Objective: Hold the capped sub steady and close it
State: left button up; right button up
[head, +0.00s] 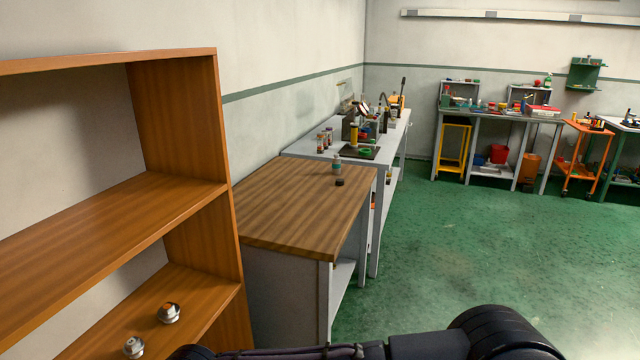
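Two small silvery metal fittings stand on the lower shelf at the bottom left of the head view. The farther fitting (169,314) has an orange patch on top, and the nearer fitting (134,347) sits close to the picture's bottom edge. A small bottle (337,164) with a pale body and a teal part stands on the wooden bench top, and a small black round piece (340,183) lies just in front of it, apart from it. I cannot tell which of these is the capped sub. Neither gripper shows; only dark parts of my own body are at the bottom.
The brown wooden shelf unit (180,116) fills the left side. The wood-topped bench (285,205) stands beyond it and is mostly bare. A cluttered grey bench (300,148) follows along the wall. The green floor (480,245) at right is open.

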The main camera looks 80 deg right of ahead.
aim_at(336, 159)
jog(key=k+l, duration=0.15)
jog(key=l, duration=0.65)
jog(key=k+l, duration=0.15)
jog(key=l, duration=0.65)
jog(key=k+l, duration=0.2)
jog(key=l, duration=0.6)
jog(key=k+l, duration=0.15)
jog(key=l, duration=0.65)
jog(key=k+l, duration=0.15)
jog(key=l, duration=0.65)
jog(key=k+l, duration=0.15)
jog(key=l, duration=0.65)
jog(key=k+l, duration=0.2)
jog(key=l, duration=0.6)
jog(key=k+l, duration=0.15)
jog(key=l, duration=0.65)
